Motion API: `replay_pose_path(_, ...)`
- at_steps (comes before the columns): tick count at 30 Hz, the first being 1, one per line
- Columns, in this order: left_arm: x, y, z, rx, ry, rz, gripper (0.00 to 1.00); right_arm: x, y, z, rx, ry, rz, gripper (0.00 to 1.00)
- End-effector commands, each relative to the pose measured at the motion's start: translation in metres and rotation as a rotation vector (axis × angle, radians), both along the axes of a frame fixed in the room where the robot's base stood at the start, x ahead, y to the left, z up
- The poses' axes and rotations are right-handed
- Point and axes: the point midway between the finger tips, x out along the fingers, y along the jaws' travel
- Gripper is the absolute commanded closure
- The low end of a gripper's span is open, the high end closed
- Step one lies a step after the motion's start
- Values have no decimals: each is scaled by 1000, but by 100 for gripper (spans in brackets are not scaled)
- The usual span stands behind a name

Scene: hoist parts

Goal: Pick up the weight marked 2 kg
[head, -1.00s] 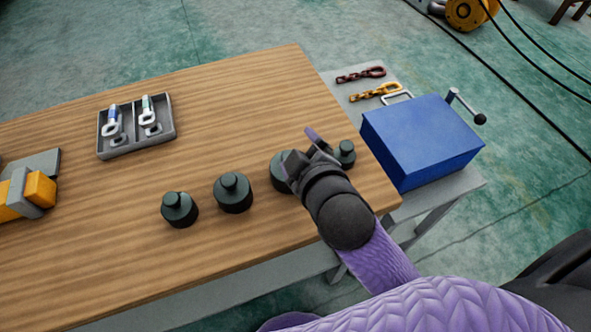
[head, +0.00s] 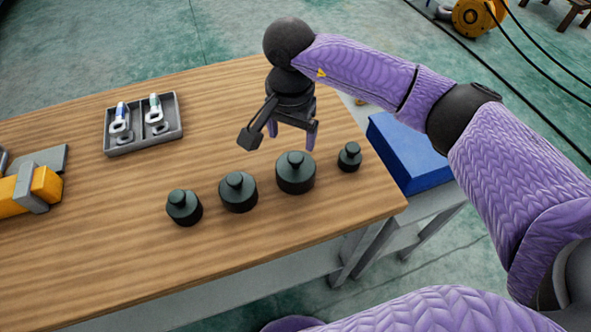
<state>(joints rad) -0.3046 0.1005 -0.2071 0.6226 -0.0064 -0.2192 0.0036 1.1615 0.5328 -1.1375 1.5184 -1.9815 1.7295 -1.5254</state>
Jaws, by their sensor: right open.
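Several dark green knobbed weights stand upright in a slanted row on the wooden table. The smallest weight (head: 349,158) is at the right end, and the largest weight (head: 296,175) is beside it. A middle-sized weight (head: 238,193) comes to the left of that, and a smaller weight (head: 184,208) is at the left end. No kg marks can be read, so I cannot tell which is the 2 kg one. My right gripper (head: 281,140) is open and empty, with its fingers pointing down, above and just behind the largest weight. My left gripper is not in view.
A grey two-part tray (head: 143,147) with shackles lies at the back left of the wooden table (head: 110,252). A yellow and grey part (head: 40,187) is at the left edge. A blue box (head: 408,158) stands to the right, partly behind my arm.

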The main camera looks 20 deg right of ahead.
Motion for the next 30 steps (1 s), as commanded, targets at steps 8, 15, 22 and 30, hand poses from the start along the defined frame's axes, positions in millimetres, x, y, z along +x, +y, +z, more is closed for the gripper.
replay_pose_path(8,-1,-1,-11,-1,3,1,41,-4,-7,-62,5,4,0,13)
replay_pose_path(15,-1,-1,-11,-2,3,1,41,-3,-7,-70,6,0,1,13)
replay_pose_path(22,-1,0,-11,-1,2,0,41,-3,-7,-70,7,0,0,49)
replay_pose_path(30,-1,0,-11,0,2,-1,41,-3,-6,-70,7,0,0,100)
